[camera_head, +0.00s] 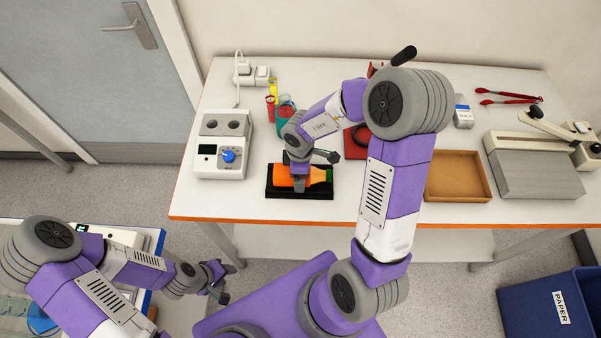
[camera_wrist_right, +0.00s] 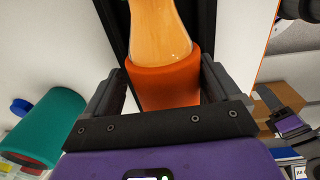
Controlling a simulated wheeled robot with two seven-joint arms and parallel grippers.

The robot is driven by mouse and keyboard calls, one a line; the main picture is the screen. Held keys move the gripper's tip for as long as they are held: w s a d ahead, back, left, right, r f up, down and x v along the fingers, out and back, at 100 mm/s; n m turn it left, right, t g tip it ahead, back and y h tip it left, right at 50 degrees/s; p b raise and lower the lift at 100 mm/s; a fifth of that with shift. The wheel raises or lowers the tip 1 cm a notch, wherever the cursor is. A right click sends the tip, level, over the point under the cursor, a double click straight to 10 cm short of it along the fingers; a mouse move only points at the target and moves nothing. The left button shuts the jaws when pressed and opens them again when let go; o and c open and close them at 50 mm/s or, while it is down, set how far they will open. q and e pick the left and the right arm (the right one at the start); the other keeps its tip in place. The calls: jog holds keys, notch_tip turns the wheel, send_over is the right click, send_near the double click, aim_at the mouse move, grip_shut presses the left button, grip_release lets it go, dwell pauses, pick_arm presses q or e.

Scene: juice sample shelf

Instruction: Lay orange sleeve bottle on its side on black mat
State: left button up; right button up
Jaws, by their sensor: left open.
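The orange sleeve bottle (camera_head: 283,176) lies on its side on the black mat (camera_head: 273,194), its green-capped neck toward the right. My right gripper (camera_head: 299,187) reaches down over its middle. In the right wrist view the orange sleeve (camera_wrist_right: 165,78) sits between the fingers of my right gripper (camera_wrist_right: 164,70). Whether the bottle rests fully on the mat under the gripper is hidden. My left gripper (camera_head: 226,283) is open and empty, low in front of the table.
A two-well device with a blue knob (camera_head: 228,156) stands left of the mat. Behind the mat are a green-sleeved bottle (camera_head: 286,113) and red and yellow containers. A brown tray (camera_head: 457,198) lies to the right, with a grey press block (camera_head: 540,176) beyond it.

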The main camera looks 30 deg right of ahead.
jog(key=shift+s+a+f, duration=0.2)
jog(key=shift+s+f, duration=0.5)
jog(key=shift+f, duration=0.15)
jog(key=r, duration=0.2)
jog(key=r+p, duration=0.1)
jog(key=r, duration=0.2)
jog(key=r+p, duration=0.1)
jog(key=r, duration=0.2)
jog(key=shift+w, duration=0.35)
jog(key=shift+w+d+r+p, duration=0.15)
jog(key=shift+r+p, duration=0.2)
jog(key=shift+r, duration=0.25)
jog(key=shift+r, duration=0.1)
